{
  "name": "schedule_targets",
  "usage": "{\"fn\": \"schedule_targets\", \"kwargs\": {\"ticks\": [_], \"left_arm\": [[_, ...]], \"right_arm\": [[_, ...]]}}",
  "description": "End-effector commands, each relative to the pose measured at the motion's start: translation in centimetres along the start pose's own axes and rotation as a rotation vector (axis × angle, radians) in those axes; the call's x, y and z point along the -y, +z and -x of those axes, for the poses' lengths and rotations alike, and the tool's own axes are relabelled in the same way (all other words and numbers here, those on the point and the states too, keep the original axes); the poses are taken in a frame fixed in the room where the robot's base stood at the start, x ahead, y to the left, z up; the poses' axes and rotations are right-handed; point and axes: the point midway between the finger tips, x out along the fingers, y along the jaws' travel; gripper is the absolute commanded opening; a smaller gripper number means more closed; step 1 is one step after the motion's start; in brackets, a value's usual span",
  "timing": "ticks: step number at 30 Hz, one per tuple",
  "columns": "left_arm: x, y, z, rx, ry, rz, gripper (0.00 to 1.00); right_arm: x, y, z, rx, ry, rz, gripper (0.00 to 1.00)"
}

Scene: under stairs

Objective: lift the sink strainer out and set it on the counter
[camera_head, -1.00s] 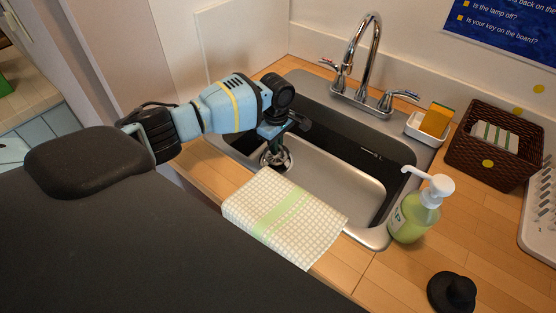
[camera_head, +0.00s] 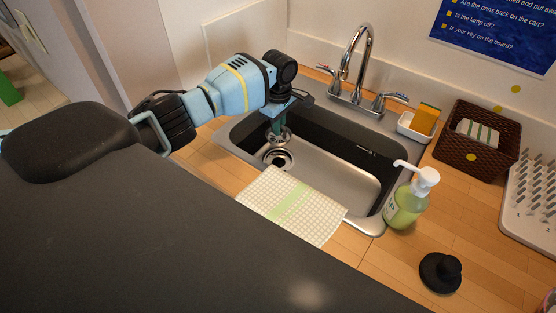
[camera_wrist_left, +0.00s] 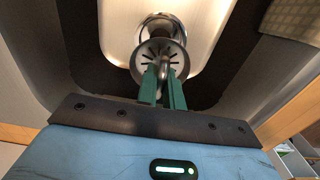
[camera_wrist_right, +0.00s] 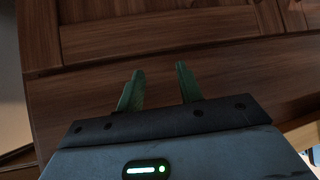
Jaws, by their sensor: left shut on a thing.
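The metal sink strainer (camera_head: 281,138) hangs from my left gripper (camera_head: 278,120), above the open round drain (camera_head: 278,159) in the left part of the sink (camera_head: 335,178). In the left wrist view, the slotted strainer (camera_wrist_left: 174,51) is held by its centre post between the green fingertips of the left gripper (camera_wrist_left: 164,80). The drain ring (camera_wrist_left: 160,21) shows partly behind it. In the right wrist view, my right gripper (camera_wrist_right: 160,84) is open and empty in front of dark wood panels. It does not show in the head view.
The wooden counter (camera_head: 352,246) has free room front right. A checked towel (camera_head: 290,207) lies at the sink's front edge. A soap bottle (camera_head: 405,203), black knobbed object (camera_head: 440,272), sponge dish (camera_head: 414,128) and brown basket (camera_head: 478,145) stand right. The faucet (camera_head: 357,60) rises behind.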

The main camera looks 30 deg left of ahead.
Motion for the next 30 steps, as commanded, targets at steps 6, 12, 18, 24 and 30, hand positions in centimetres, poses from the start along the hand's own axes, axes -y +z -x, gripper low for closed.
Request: {"fn": "schedule_targets", "kwargs": {"ticks": [6, 12, 18, 24, 30], "left_arm": [[-0.1, 0.1, 2.2, 0.001, 0.005, -0.001, 0.00], [0.0, 0.0, 3.5, 0.001, -0.001, -0.001, 0.00], [0.0, 0.0, 5.2, 0.001, 0.000, -0.001, 0.00], [0.0, 0.0, 6.4, 0.000, 0.000, 0.000, 0.00], [0.0, 0.0, 6.6, 0.000, -0.001, 0.000, 0.00]], "right_arm": [[-0.1, -1.1, 0.3, -0.021, 0.002, 0.004, 0.36], [0.0, -0.7, 0.3, -0.014, 0.001, 0.003, 0.36], [0.0, -0.7, 0.3, -0.013, 0.001, 0.003, 0.36], [0.0, -0.7, 0.3, -0.014, 0.001, 0.003, 0.36], [-0.1, -0.8, 0.2, -0.016, 0.002, 0.003, 0.36]]}}
